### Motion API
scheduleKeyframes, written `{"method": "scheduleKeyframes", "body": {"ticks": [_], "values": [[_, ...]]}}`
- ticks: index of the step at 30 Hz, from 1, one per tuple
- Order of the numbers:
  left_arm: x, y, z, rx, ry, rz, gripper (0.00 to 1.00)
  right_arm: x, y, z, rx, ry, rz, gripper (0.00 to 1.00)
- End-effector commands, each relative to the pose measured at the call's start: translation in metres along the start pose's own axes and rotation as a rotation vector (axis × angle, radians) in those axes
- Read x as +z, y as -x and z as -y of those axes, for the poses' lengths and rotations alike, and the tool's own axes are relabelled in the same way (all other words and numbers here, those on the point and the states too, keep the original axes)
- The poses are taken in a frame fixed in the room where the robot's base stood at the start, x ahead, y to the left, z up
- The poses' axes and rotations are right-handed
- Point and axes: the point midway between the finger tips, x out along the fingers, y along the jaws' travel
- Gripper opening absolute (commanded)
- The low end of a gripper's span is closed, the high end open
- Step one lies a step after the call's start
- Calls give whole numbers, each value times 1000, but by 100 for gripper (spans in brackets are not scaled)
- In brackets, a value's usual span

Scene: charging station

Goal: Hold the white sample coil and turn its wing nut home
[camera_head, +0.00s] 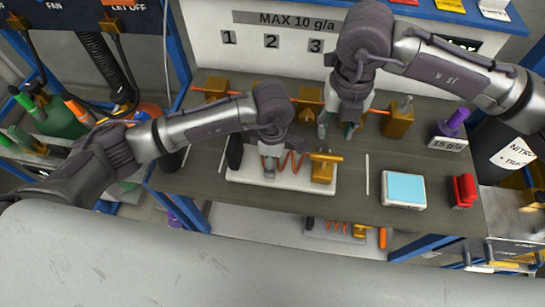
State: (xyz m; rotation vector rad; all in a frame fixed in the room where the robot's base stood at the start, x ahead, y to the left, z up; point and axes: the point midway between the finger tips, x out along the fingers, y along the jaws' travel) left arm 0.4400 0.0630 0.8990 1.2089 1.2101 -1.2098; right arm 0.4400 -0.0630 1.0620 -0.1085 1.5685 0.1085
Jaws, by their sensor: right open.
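The white sample coil (300,184) lies on the dark bench top, a white base carrying an orange spiral (292,163). A gold block (323,174) stands at its right end, with a gold wing nut (326,157) across its top. A black part is at its left end. My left gripper (268,170) reaches down over the left half of the coil; whether its fingers are closed on anything cannot be made out. My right gripper (336,131) is open and empty, pointing down behind the wing nut and apart from it.
Gold blocks along an orange line (309,99) stand at the bench's back, partly behind my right gripper. A light-blue-topped scale (404,189), a red object (464,189) and a purple-topped item (455,122) are at right. Another coil (336,228) lies on the lower shelf.

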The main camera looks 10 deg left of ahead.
Motion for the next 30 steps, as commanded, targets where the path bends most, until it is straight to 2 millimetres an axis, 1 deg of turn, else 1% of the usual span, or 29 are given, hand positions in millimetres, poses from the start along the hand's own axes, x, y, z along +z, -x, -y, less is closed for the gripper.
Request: {"method": "scheduleKeyframes", "body": {"ticks": [1, 7, 9, 10, 14, 23, 30], "values": [[0, 0, 0, 1, 0, 0, 14, 0, 0, 0, 0, 0, 0, 52], [0, 0, 0, 1, 0, 1, 13, 1, 0, 0, -1, 21, -3, 85], [0, 0, 0, 1, 0, 1, 13, 2, 0, 0, -2, 68, -9, 97], [0, 0, 0, 1, 0, 1, 13, 3, 0, 0, -2, 98, -12, 100], [0, 0, 0, 1, 0, 1, 13, 8, 1, 2, -2, 292, -36, 100], [0, 1, 0, 1, 0, 1, 13, 20, 3, 4, 40, 891, -109, 100], [0, 1, 0, 2, 0, 1, 13, 29, 5, 5, 115, 1376, -150, 100]]}}
